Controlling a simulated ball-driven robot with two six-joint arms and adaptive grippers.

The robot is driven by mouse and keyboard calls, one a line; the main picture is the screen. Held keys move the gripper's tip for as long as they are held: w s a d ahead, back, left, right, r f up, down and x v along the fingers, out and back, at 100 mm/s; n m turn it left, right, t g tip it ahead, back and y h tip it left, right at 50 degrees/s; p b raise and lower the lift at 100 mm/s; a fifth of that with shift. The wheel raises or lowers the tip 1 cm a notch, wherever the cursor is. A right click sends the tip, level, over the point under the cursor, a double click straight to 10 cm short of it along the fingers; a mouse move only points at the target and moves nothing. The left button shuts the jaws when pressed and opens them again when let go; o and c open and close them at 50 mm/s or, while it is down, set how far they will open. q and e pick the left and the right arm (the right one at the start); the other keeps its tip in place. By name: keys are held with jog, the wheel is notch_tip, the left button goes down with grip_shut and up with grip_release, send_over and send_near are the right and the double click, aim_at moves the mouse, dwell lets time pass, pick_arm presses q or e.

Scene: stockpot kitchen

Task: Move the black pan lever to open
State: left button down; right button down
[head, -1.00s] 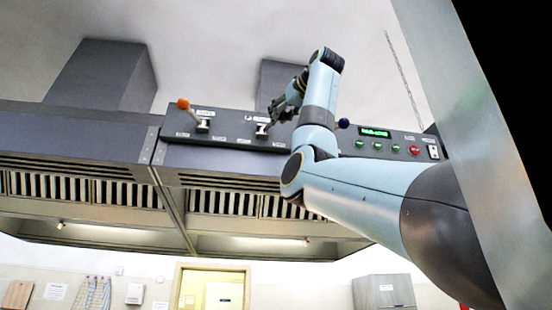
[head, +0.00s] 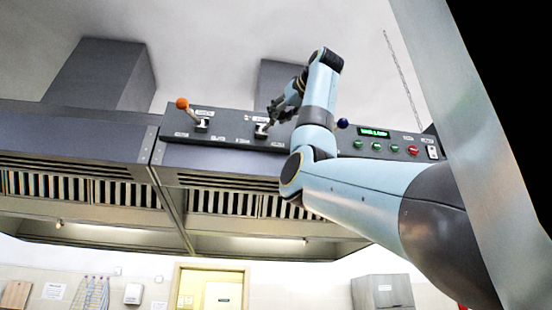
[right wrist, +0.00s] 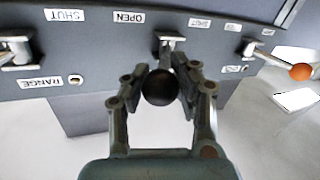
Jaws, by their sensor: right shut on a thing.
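The black lever knob (right wrist: 159,88) sits between the two fingers of my right gripper (right wrist: 160,84) in the right wrist view. The gripper is shut on it. Its bracket (right wrist: 171,42) is on the dark panel, with an upside-down OPEN label (right wrist: 128,17) to the left and a SHUT label (right wrist: 198,23) to the right. The lever points out toward the wrist camera, so its exact angle is hard to tell. In the head view my right gripper (head: 274,108) is at this lever's bracket (head: 262,130), and the knob is hidden. My left gripper is not in view.
An orange-knobbed lever (head: 182,103) is left on the panel (head: 230,140) in the head view. A blue knob (head: 343,123) is just right of my arm. Green and red buttons (head: 411,150) and a green display (head: 374,132) lie further right. The hood (head: 80,140) spans below.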

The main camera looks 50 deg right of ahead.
jog(key=shift+s+d, duration=0.2)
jog(key=shift+d, duration=0.05)
dwell(0.6)
jog(key=c, duration=1.5)
grip_release()
jog(key=o, duration=0.6)
jog(key=shift+s+d, duration=0.35)
jog(key=shift+s, duration=0.2)
jog(key=shift+w+a, duration=0.25)
jog(key=shift+a, duration=0.05)
jog(key=v, duration=1.2)
jog(key=shift+s+d, duration=0.1)
jog(key=shift+d, duration=0.05)
